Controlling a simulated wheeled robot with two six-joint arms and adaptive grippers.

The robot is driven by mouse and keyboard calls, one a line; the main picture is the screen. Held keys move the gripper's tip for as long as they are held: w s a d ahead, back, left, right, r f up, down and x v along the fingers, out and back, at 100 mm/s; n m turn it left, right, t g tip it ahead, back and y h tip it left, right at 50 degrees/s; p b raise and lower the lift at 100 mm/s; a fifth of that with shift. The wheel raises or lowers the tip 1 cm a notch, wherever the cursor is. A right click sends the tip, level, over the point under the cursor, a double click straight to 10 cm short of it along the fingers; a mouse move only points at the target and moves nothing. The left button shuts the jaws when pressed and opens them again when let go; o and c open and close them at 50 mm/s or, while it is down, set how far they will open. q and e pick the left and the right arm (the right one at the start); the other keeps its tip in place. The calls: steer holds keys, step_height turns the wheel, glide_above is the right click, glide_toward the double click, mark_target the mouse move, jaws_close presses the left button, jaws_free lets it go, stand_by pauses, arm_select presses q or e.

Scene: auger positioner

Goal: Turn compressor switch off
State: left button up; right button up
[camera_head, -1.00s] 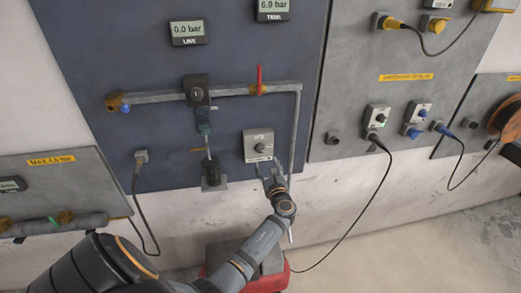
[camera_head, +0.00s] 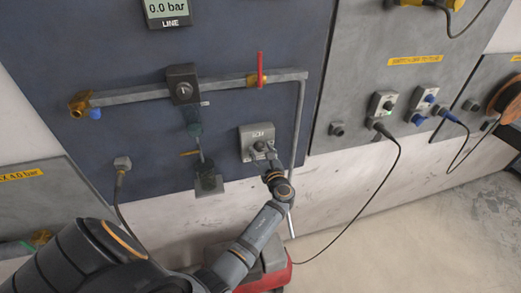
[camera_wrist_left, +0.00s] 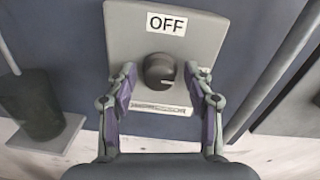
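The compressor switch is a grey box (camera_head: 258,136) on the dark blue panel, with a round dark knob. In the left wrist view the box (camera_wrist_left: 210,30) carries a white OFF label (camera_wrist_left: 167,23) above the knob (camera_wrist_left: 160,70). My left gripper (camera_head: 264,153) is at the lower front of the box. In the left wrist view its two fingers (camera_wrist_left: 160,88) are spread apart, one on each side of the knob, with nothing held between them. I cannot tell whether the fingertips touch the box. My right gripper is not in view.
Above the switch runs a grey pipe (camera_head: 220,87) with a red lever (camera_head: 260,68); a vertical pipe (camera_head: 297,130) passes right of the box. A LINE display (camera_head: 167,10) reads 0.0 bar. A red-based unit (camera_head: 272,276) stands on the floor below. Floor at right is clear.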

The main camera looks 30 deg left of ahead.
arm_select(q)
steer(key=c, duration=0.7)
steer(key=shift+c, duration=1.3)
steer(key=n+b, duration=0.3)
steer(key=shift+f+n, duration=0.2)
steer(key=shift+n, duration=0.1)
steer(key=n+b, duration=0.4)
steer(key=shift+s, duration=0.1)
jaws_close()
steer(key=n+b, duration=0.6)
steer(key=shift+a+h, duration=0.1)
steer(key=shift+h, duration=0.2)
steer(key=shift+r+n+b, duration=0.1)
steer(key=shift+n+b, duration=1.7)
steer(key=shift+n, duration=0.2)
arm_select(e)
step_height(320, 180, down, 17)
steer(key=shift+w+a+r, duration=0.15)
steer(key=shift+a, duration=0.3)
arm_select(q)
steer(key=shift+r, duration=0.1)
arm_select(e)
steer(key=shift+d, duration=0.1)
arm_select(q)
steer(key=o, duration=1.1)
jaws_free()
